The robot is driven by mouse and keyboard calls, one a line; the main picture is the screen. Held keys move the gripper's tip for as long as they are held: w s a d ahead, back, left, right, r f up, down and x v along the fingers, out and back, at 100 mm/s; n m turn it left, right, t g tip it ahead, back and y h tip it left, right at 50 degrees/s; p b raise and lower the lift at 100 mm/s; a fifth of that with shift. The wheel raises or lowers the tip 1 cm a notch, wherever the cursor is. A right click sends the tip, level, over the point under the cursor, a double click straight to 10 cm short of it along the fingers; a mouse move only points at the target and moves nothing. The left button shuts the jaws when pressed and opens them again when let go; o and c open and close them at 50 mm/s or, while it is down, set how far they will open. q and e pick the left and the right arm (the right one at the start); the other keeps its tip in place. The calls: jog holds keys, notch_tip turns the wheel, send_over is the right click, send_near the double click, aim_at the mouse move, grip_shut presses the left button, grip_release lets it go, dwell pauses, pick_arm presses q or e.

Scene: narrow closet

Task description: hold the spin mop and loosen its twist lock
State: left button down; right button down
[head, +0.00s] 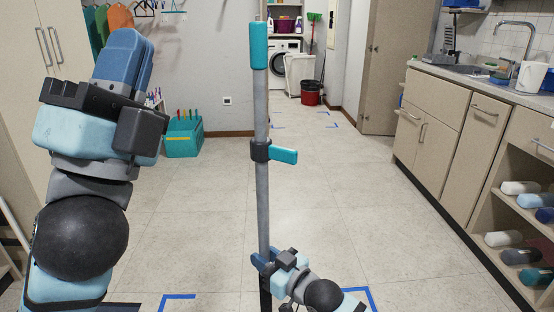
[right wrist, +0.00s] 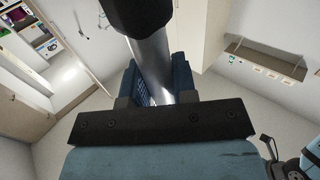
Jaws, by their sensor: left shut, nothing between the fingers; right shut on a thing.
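The spin mop (head: 262,190) stands upright in the middle of the head view, a grey pole with a teal grip at its top. Its twist lock (head: 262,151) is a dark collar with a teal lever (head: 284,156) pointing right. My right gripper (head: 264,262) is shut on the pole below the collar. The right wrist view shows the pole (right wrist: 152,62) between the blue fingers (right wrist: 158,85), with a dark collar (right wrist: 138,14) above. My left gripper (head: 129,50) is raised at the left, shut and empty, well apart from the mop. The mop's lower end is hidden.
A teal bin (head: 183,136) stands by the back wall. A counter with drawers (head: 436,105) and a bottle rack (head: 520,225) line the right side. A washing machine (head: 284,62) and a red bucket (head: 311,93) are far back. The floor around the mop is clear.

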pick_arm(q)
jog(key=w+d+f+n+g+y, duration=0.2)
jog(key=w+f+n+g+y, duration=0.2)
jog(key=f+n+y, duration=0.15)
jog(key=m+g, duration=0.5)
jog(key=g, duration=0.5)
send_near(285, 158)
jog(key=shift+y, duration=0.35)
jog(key=x, duration=0.6)
jog(key=shift+s+d+f, duration=0.1)
jog(key=shift+s+d, duration=0.05)
jog(key=shift+s, duration=0.05)
jog(key=shift+w+d, duration=0.35)
jog(key=shift+w, duration=0.25)
